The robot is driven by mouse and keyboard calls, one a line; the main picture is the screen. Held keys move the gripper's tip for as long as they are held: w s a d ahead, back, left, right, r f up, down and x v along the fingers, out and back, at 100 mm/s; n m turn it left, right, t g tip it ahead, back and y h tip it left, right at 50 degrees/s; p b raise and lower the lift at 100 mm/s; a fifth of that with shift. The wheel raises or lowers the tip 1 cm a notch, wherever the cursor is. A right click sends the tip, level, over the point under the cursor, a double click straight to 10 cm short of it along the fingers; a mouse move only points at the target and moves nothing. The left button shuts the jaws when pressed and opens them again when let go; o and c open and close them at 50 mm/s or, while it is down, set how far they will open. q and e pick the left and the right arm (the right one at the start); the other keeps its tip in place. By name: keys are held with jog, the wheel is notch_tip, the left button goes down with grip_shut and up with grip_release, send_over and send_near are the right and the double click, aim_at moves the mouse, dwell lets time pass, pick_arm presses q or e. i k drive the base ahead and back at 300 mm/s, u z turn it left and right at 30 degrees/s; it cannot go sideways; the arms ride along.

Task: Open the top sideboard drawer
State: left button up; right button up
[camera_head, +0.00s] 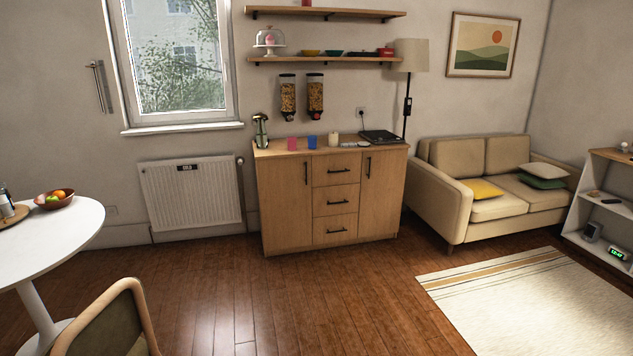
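The wooden sideboard (284,215) stands against the back wall, between the radiator and the sofa. Its middle column holds 3 drawers with dark bar handles. The top drawer (325,175) is shut, flush with the front, and its handle (338,171) is a short horizontal bar. A door with a vertical dark handle is on each side of the drawers, and both doors are shut. Neither of my grippers is in view.
Cups, a candle and a dark flat device (382,137) stand on the sideboard. A round white table (75,228) and a chair (118,310) are at the left. A beige sofa (440,195) and a striped rug (530,300) are at the right. The wooden floor before the sideboard is clear.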

aim_at(327, 169)
jog(key=u, duration=0.2)
jog(key=i, duration=2.4)
jog(key=z, duration=0.55)
jog(key=i, duration=1.95)
jog(key=z, duration=0.75)
